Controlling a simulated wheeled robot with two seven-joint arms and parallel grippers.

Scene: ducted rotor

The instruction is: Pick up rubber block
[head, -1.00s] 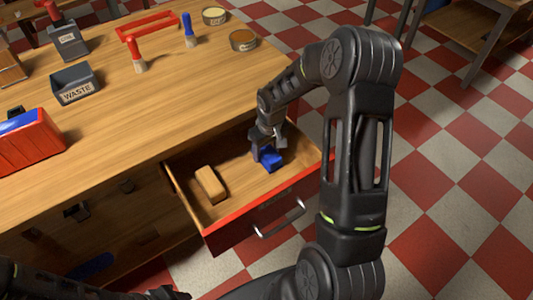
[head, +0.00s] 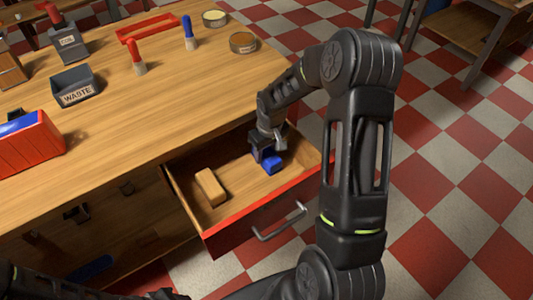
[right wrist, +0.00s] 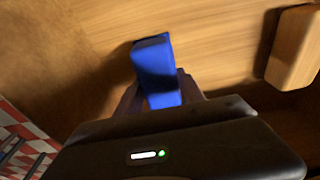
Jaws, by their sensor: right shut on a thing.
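A blue block (head: 271,164), which looks like the rubber block, is in the open drawer (head: 228,203) towards its right end. My right gripper (head: 268,152) reaches down into the drawer and is shut on it. In the right wrist view the blue block (right wrist: 155,72) stands out between the fingers (right wrist: 157,92), over the drawer's wooden floor. I cannot tell whether it touches the floor. My left gripper (head: 168,294) shows only as a dark part at the bottom edge, and its fingers are unclear.
A tan block (head: 210,186) lies left of the blue one in the drawer; it also shows in the right wrist view (right wrist: 295,48). The drawer's red front (head: 230,236) has a metal handle. The worktop holds a waste bin (head: 76,86), brushes, tins and a red box (head: 28,145).

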